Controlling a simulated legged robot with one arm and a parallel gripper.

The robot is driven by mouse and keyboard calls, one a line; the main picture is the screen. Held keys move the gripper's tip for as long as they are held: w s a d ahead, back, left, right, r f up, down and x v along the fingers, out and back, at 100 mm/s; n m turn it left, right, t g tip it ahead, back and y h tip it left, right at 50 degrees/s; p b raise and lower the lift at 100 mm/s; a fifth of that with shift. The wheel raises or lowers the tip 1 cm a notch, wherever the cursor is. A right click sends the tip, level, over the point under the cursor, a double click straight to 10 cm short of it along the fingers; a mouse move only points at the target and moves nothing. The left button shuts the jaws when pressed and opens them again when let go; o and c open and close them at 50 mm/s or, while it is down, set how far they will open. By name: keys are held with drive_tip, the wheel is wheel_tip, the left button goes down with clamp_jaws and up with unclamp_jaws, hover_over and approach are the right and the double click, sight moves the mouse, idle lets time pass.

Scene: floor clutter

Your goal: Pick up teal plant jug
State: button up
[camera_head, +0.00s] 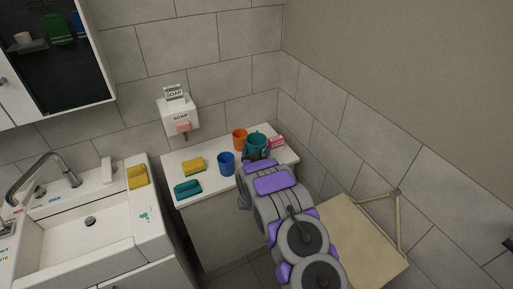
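The teal plant jug (257,140) stands on the white counter near the back wall, between an orange cup and a small pink-and-white box. My grey and purple arm reaches up to it from the lower right. My gripper (256,155) is at the near side of the jug and overlaps its lower part in view. The arm's wrist hides most of the fingers, so I cannot tell whether they touch the jug or are open or shut.
The white counter (210,202) also holds the orange cup (239,139), a blue cup (226,164), a yellow sponge (193,166), a teal sponge (188,189) and the pink-and-white box (277,142). A soap dispenser (180,112) hangs above. A sink (85,235) stands left, a beige folding seat (360,240) right.

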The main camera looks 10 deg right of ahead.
drive_tip(key=a+r+p+v, duration=0.1)
drive_tip(key=p+v, duration=0.1)
drive_tip(key=v, duration=0.9)
drive_tip(key=s+d+r, duration=0.1)
drive_tip(key=s+r, duration=0.1)
drive_tip(key=r, duration=0.7)
drive_tip(key=s+d+r+h, duration=0.1)
drive_tip(key=s+r, duration=0.2)
drive_tip(key=r, duration=0.7)
drive_tip(key=s+d+r+m, duration=0.1)
drive_tip(key=s+d+r, duration=0.1)
drive_tip(key=r, duration=0.8)
drive_tip(key=shift+s, duration=0.55)
